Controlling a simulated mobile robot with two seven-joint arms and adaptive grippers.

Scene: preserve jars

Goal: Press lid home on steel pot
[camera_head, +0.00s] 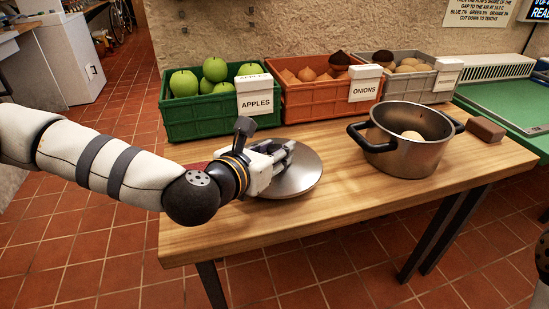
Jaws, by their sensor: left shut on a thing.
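The steel pot (408,155) stands uncovered toward the right of the wooden table, with dark handles on its sides. A pale round thing shows inside it. The round steel lid (300,177) is at the table's middle, left of the pot and apart from it. My left gripper (287,152) is at the lid's upper left side and is shut on the lid; its fingers hide the lid's grip. I cannot tell whether the lid touches the table. My right gripper does not show.
A green crate of apples (200,128), an orange crate of onions (312,104) and a grey crate (404,89) line the table's back. A brown block (485,130) lies right of the pot. The front of the wooden table (340,208) is clear.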

